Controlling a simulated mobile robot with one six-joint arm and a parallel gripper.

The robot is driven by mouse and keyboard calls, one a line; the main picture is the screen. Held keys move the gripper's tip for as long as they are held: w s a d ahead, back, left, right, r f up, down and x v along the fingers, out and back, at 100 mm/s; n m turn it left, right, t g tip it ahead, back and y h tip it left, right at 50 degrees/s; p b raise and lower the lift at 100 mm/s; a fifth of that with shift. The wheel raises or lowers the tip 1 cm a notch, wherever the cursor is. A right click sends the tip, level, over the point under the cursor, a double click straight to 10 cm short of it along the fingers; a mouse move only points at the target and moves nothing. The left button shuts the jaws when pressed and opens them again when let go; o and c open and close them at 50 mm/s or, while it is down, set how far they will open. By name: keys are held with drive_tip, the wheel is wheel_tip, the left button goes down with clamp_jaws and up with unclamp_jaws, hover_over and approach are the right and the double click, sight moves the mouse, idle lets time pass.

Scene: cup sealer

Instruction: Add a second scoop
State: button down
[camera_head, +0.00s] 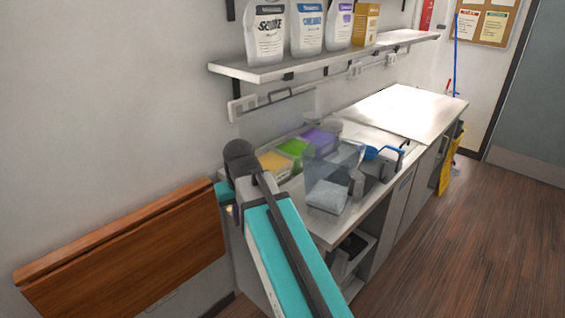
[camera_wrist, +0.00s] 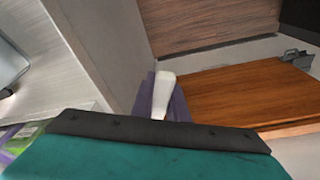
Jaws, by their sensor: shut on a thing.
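My gripper (camera_wrist: 164,112) shows in the wrist view as purplish pads on both sides of a white handle-like piece (camera_wrist: 162,90). It is shut on this piece; whether the piece is a scoop, and whether it carries anything, I cannot tell. On the counter (camera_head: 365,212) are containers with yellow (camera_head: 273,164), green (camera_head: 295,148) and purple (camera_head: 320,138) tops or contents, beside clear panels. A pale grey block-like thing (camera_head: 328,197) is nearer the front. A blue item (camera_head: 388,153) lies to the right.
A brown wooden folding panel (camera_head: 125,250) is on the wall at left and also shows in the wrist view (camera_wrist: 235,97). A shelf (camera_head: 290,68) holds several pouches (camera_head: 308,28) above the counter. The far countertop (camera_head: 400,105) is clear. Open wooden floor (camera_head: 480,240) lies at right.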

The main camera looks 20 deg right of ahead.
drive_tip(key=shift+r+p, duration=4.15)
drive_tip(key=shift+r, duration=1.4)
drive_tip(key=shift+f, duration=0.1)
wheel_tip(320, 180, down, 15)
drive_tip(key=b, duration=1.2)
drive_tip(key=shift+r, duration=0.2)
